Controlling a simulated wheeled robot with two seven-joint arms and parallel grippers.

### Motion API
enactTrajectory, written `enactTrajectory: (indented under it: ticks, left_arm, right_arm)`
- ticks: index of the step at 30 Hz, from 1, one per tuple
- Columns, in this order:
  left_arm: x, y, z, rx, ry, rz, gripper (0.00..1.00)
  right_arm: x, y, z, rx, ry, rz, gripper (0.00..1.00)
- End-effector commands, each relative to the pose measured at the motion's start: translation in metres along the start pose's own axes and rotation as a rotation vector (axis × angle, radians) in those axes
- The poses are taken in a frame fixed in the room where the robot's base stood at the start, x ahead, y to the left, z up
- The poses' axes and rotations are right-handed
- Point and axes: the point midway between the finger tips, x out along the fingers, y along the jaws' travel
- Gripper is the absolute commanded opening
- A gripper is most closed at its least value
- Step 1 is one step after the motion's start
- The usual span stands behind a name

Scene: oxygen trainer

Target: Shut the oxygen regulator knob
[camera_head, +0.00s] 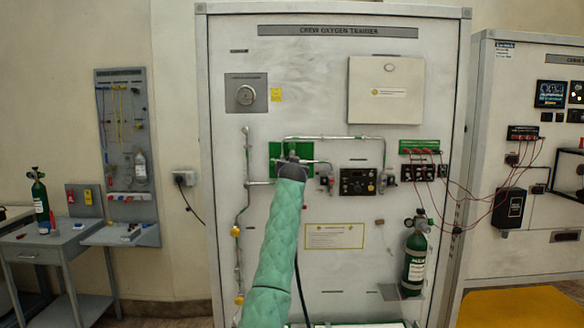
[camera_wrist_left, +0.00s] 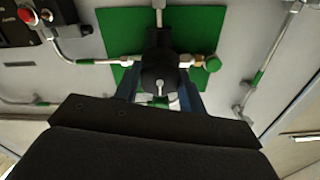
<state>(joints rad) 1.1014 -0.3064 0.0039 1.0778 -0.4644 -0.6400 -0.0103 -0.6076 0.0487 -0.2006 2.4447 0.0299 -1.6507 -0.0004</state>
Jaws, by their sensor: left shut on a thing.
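The oxygen regulator's black knob (camera_wrist_left: 160,68) shows in the left wrist view, in front of a green square plate (camera_wrist_left: 206,28) on the panel. Metal pipe fittings run out from both sides of it. My left gripper (camera_wrist_left: 159,88) is shut on the knob, with one blue-grey finger on each side. In the head view, my left gripper (camera_head: 292,162) is at the green plate (camera_head: 275,153), at the end of my green-sleeved arm, and hides the knob. How far the knob is turned cannot be told. My right gripper is in neither view.
The white trainer panel (camera_head: 420,60) carries pipes, a black control box (camera_head: 358,182) right of the gripper, and a green oxygen bottle (camera_head: 415,260) lower right. Red cables hang at the right. A side table (camera_head: 50,245) stands at the left.

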Motion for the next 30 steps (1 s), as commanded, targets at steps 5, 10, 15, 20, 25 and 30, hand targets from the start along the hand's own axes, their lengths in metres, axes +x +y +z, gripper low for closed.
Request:
enactTrajectory:
  ticks: [5,10,15,20,25,30]
  left_arm:
    - [0.001,0.002,0.005,-0.001,-0.006,0.002,0.54]
    - [0.0,0.001,0.003,0.0,-0.003,0.001,0.62]
    - [-0.001,0.001,0.002,0.0,-0.002,0.001,0.62]
    - [-0.01,0.001,0.004,-0.002,-0.002,0.001,0.62]
    - [-0.032,0.002,0.004,-0.001,0.0,0.0,0.62]
    - [-0.056,0.002,0.005,-0.001,-0.002,0.001,0.62]
  right_arm:
    - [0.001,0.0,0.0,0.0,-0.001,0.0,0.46]
    - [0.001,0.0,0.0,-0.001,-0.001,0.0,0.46]
    - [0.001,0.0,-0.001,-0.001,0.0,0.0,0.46]
    - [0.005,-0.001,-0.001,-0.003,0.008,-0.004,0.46]
    - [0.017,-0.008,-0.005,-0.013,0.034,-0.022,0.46]
    - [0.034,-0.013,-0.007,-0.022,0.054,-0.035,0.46]
